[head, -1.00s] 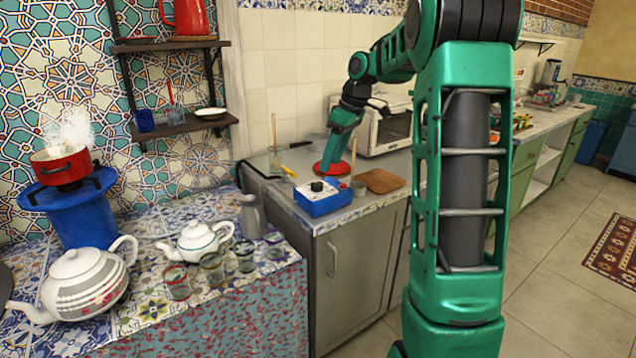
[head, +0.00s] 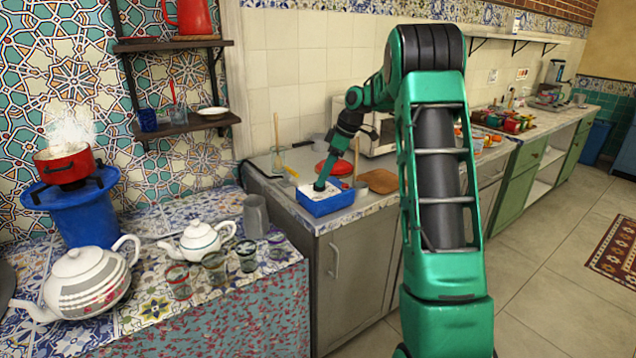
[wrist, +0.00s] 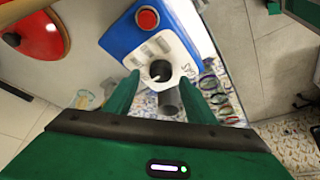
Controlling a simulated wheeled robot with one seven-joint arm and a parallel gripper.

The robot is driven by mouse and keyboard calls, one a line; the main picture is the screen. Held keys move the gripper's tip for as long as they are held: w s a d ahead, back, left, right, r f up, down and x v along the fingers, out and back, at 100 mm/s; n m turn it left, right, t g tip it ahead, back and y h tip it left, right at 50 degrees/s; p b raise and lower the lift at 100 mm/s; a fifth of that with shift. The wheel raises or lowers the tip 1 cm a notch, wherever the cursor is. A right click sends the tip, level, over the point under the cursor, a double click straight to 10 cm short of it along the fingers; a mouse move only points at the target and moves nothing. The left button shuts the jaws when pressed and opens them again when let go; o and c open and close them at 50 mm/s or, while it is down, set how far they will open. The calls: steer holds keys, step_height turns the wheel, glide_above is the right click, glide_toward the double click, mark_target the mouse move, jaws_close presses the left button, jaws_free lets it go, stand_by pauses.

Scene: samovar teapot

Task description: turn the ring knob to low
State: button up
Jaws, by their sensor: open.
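A blue box (head: 326,205) with a white top stands at the counter's front edge. My gripper (wrist: 158,82) is open, with one green finger on either side of the knob. I cannot tell whether the fingers touch it. In the head view my gripper (head: 320,186) points down onto the top of the box and hides the knob. The low mark cannot be read.
A red round lid (head: 333,168) lies behind the box and a wooden board (head: 381,181) to its right. A grey pitcher (head: 255,216), a small teapot (head: 198,240) and glasses stand on the tiled table at left. A steaming red pot (head: 66,164) stands further left.

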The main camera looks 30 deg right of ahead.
steer(key=shift+x, duration=1.35)
